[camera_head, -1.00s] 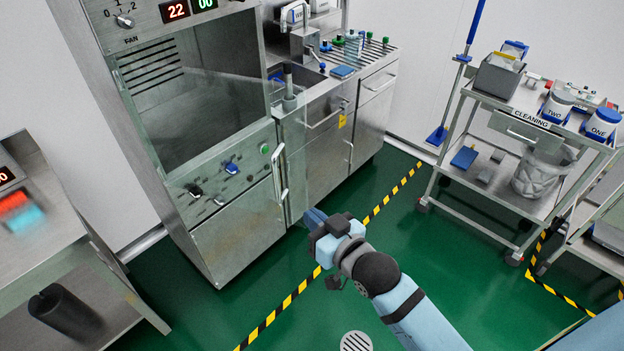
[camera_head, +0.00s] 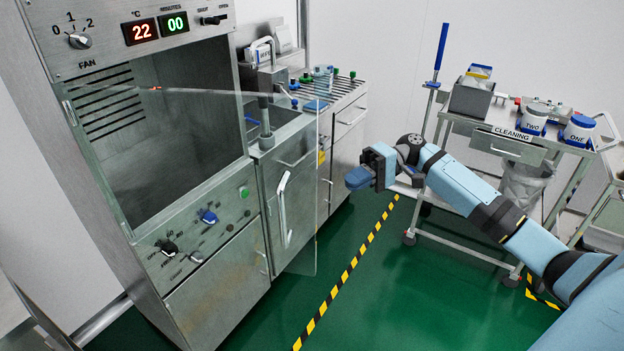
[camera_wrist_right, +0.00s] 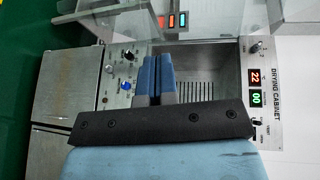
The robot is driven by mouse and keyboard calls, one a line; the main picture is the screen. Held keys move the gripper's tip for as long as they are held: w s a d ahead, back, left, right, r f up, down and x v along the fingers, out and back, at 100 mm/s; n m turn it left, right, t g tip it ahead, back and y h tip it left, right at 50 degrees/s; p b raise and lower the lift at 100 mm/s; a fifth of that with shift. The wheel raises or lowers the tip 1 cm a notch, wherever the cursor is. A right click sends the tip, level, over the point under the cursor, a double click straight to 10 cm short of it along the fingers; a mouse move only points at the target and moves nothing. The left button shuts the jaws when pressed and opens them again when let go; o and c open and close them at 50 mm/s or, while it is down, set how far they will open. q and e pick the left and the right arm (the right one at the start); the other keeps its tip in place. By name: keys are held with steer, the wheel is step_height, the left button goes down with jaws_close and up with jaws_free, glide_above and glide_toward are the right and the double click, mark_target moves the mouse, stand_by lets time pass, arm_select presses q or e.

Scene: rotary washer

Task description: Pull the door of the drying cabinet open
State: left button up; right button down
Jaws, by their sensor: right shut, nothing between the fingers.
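The drying cabinet (camera_head: 215,285) stands at the left in the head view, with displays reading 22 and 00. Its clear glass door (camera_head: 300,130) stands ajar, hinged on the left. The door's free edge stands out past the cabinet's right side. The metal door handle (camera_head: 283,210) is near that edge. My right gripper (camera_head: 358,178) is shut and empty, to the right of the handle and apart from it. In the right wrist view its blue fingers (camera_wrist_right: 155,80) are together, with the cabinet front behind them, turned sideways. My left gripper is not in view.
A steel sink counter (camera_head: 345,130) stands right of the cabinet, behind the door. A cleaning trolley (camera_head: 510,145) with tubs and boxes stands at the right, behind my right arm. Green floor (camera_head: 270,315) with a yellow-black stripe (camera_head: 345,275) is clear in front.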

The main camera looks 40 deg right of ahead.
steer(key=w+d+r+y, duration=0.1)
steer(key=d+r+y, duration=0.15)
steer(key=r, duration=0.45)
arm_select(q)
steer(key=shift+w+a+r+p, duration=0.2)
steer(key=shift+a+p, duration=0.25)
steer(key=shift+p, duration=0.4)
arm_select(e)
steer(key=s+a, duration=0.2)
steer(key=a, duration=1)
steer(key=shift+s+f+n+g+h, duration=0.25)
steer(key=shift+s+n+g+h, duration=0.05)
steer(key=shift+s+g+h, duration=0.1)
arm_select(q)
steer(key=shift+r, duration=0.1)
